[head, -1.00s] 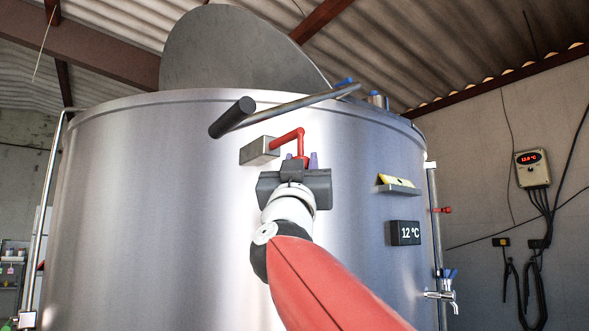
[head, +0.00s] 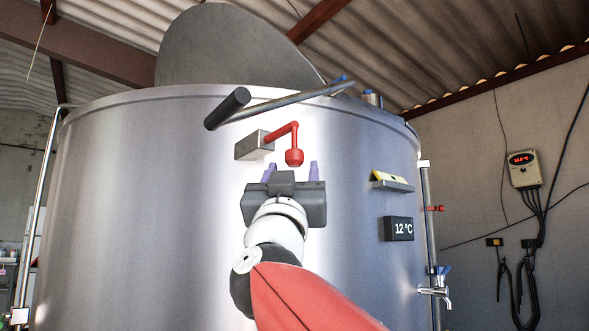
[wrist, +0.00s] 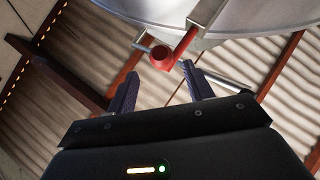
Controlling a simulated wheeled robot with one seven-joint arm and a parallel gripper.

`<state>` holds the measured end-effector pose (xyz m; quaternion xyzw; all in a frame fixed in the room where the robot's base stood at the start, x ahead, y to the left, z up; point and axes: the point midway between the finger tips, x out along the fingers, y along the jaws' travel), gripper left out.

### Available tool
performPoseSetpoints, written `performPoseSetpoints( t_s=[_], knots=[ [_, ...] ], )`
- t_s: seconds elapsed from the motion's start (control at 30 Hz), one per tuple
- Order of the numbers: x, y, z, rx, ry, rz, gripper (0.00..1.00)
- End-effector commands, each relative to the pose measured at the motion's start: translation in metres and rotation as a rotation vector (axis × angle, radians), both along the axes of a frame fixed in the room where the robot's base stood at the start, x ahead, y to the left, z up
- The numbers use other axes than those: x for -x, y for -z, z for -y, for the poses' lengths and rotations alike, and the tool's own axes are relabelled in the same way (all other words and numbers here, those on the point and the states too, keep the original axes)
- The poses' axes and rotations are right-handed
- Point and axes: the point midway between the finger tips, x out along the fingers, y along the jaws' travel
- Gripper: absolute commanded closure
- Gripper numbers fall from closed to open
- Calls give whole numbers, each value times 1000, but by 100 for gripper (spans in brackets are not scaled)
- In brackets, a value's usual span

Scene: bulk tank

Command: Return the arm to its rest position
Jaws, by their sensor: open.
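My gripper (head: 291,172) is in front of the steel tank (head: 130,200), just below a red crank-shaped handle (head: 294,145) on a metal block. Its two purple fingers are spread with nothing between them. In the wrist view my gripper (wrist: 155,85) is also open, and the red handle's round knob (wrist: 163,58) lies beyond the fingertips, apart from them. My red and white arm reaches up from the bottom of the head view.
A steel bar with a black grip (head: 228,108) juts out above the red handle. The raised lid (head: 235,50) stands on top of the tank. A small shelf (head: 392,185), a 12 °C display (head: 398,229) and a tap (head: 436,290) are to the right.

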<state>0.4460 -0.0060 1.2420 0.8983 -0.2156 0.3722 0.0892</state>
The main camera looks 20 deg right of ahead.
Motion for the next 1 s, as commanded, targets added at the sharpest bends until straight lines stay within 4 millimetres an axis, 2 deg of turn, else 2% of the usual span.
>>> performPoseSetpoints(
  t_s=[0.2, 0.77, 0.87, 0.97, 1.0],
  knots=[
    [12, 13, -5, 0, 1, 0, 48],
    [11, 15, -7, 7, -10, -9, 48],
    [4, 30, -17, 43, -77, -68, 48],
    [-8, 72, -35, 97, -213, -214, 48],
    [-13, 98, -43, 111, -277, -302, 48]
  ],
)
